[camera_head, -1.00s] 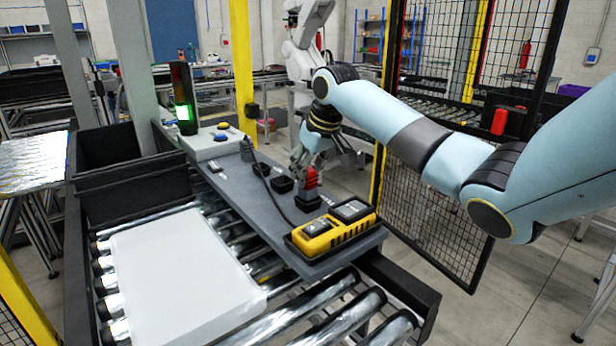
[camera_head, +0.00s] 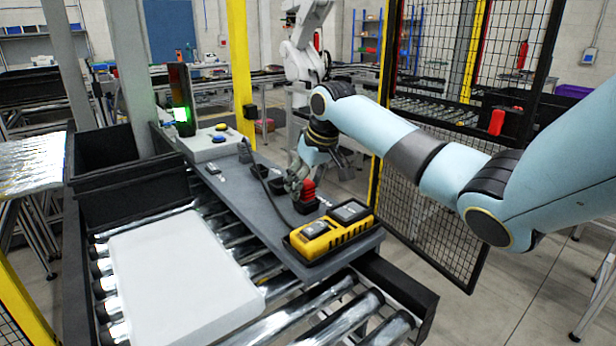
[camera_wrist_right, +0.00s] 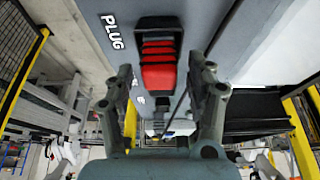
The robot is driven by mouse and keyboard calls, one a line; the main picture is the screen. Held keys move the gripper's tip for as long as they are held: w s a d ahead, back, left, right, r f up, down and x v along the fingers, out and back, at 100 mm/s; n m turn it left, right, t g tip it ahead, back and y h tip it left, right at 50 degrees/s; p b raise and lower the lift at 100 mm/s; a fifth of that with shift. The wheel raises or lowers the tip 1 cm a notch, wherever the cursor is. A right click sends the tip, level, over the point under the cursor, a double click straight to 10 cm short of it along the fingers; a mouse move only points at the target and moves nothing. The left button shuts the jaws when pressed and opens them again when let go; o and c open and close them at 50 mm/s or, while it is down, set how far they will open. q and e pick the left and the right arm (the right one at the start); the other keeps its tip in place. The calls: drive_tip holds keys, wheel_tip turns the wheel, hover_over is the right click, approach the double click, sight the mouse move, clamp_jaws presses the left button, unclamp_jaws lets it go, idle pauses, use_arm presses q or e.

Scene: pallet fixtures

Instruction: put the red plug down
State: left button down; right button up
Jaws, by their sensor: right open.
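The red plug (camera_head: 308,190) stands upright in a black holder (camera_head: 306,207) on the grey board (camera_head: 234,190), behind the yellow device. My right gripper (camera_head: 294,184) is beside it, at its left and far side in the head view. In the right wrist view the plug (camera_wrist_right: 158,76) shows ahead between the two spread fingers of the right gripper (camera_wrist_right: 161,68), with gaps at both sides. The holder (camera_wrist_right: 158,24) frames it there, near the printed word PLUG. The fingers are open and empty. My left gripper is not in view.
A yellow and black device (camera_head: 330,233) sits at the board's near end. A dark cable (camera_head: 262,172) lies along the board. A white control box (camera_head: 208,145) with buttons is at the far end. A white panel (camera_head: 180,275) rests on the rollers. A mesh fence (camera_head: 440,215) stands to the right.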

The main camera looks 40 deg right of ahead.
drive_tip(key=v, duration=1.2)
drive_tip(key=shift+b, duration=0.4)
